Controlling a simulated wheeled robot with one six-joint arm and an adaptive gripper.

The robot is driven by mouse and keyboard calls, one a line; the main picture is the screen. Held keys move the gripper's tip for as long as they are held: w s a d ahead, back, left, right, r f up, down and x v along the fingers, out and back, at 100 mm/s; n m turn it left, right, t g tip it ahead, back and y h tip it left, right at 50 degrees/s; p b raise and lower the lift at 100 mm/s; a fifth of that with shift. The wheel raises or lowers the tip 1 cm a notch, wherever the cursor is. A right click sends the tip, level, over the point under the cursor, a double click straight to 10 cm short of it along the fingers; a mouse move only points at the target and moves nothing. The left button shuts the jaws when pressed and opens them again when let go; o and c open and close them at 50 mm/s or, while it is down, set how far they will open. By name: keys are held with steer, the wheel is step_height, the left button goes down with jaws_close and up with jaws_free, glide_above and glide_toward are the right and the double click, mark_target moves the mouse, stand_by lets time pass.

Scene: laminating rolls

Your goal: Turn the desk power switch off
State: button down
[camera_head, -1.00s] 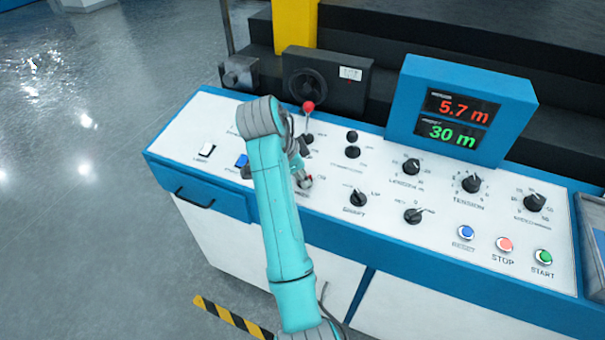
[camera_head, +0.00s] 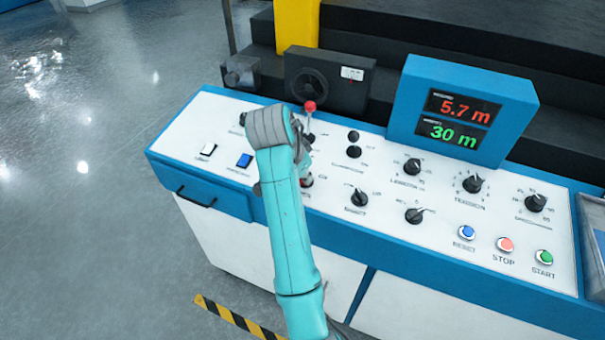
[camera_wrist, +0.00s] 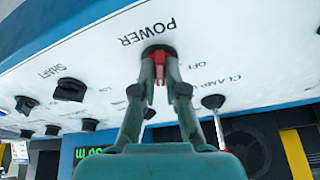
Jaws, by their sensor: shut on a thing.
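The desk power switch is a knob with a black base and a red grip (camera_wrist: 159,68), under the printed word POWER in the wrist view. An OFF label is printed to its right there. My gripper (camera_wrist: 158,88) has its two fingers closed on the red grip from both sides. I cannot tell which position the knob points to.
A red-balled lever (camera_head: 310,106) stands close behind my wrist; its black shaft base (camera_wrist: 213,102) shows in the wrist view. Several black knobs, buttons and a display (camera_head: 460,118) lie right.

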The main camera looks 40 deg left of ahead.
steer(key=n, duration=0.2)
steer(key=n+y, duration=0.1)
steer(key=n, duration=0.1)
steer(key=f+n, duration=0.1)
steer(key=n, duration=0.1)
steer(key=shift+d+n+y, duration=0.3)
steer(key=shift+n, duration=0.1)
steer(key=n, duration=0.3)
steer(key=n+g+y, duration=0.1)
steer(key=n, duration=0.2)
steer(key=shift+w+d+g, duration=0.1)
steer(key=shift+w+g, duration=0.05)
steer(key=shift+g, duration=0.15)
steer(key=shift+n, duration=0.3)
steer(key=c, duration=1.2)
jaws_free()
steer(key=shift+r, duration=0.3)
